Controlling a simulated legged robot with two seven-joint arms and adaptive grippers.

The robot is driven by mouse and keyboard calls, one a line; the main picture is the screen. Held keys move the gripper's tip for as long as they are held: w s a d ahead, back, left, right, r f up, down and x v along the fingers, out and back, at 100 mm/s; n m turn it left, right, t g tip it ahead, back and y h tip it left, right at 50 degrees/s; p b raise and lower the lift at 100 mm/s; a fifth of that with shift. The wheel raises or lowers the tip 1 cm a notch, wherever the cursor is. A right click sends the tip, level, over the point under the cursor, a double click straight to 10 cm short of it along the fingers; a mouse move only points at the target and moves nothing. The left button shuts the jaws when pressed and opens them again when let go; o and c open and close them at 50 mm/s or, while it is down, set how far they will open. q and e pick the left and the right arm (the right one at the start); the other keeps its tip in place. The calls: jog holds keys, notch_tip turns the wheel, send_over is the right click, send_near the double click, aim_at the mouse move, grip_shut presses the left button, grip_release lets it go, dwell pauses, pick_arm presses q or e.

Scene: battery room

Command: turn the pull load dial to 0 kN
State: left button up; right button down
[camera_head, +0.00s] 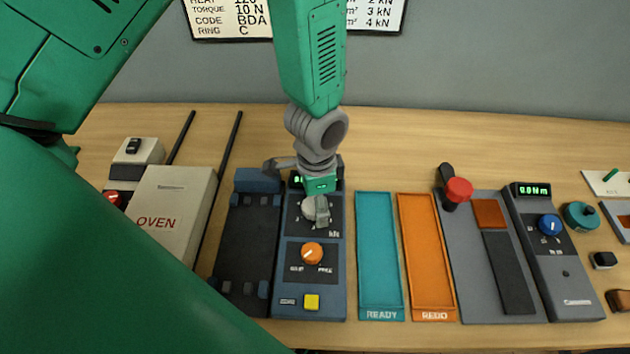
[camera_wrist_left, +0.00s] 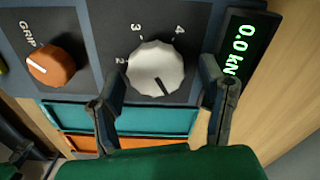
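The pull load dial (camera_wrist_left: 155,68) is a pale ridged knob on the dark panel of a blue-grey unit. The numerals 2, 3 and 4 show around it, and its dark pointer line faces away from them, toward the lower right of the wrist view. My left gripper (camera_wrist_left: 156,88) is open, with one finger on each side of the dial; I cannot tell whether they touch it. In the head view my left gripper (camera_head: 318,202) is over the dial (camera_head: 308,208) and partly hides it. The display (camera_wrist_left: 241,45) reads 0.0 kN. My right gripper is not in view.
An orange grip dial (camera_head: 312,253) and a yellow button (camera_head: 312,302) sit below on the same unit. Teal (camera_head: 379,250) and orange (camera_head: 426,250) trays lie to the right. A dark cradle (camera_head: 248,245) and an oven box (camera_head: 170,215) are to the left.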

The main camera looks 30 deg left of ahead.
pick_arm(q)
jog(key=shift+s, duration=0.1)
notch_tip(320, 180, up, 12)
dwell(0.5)
jog(key=shift+f, duration=0.15)
dwell(0.4)
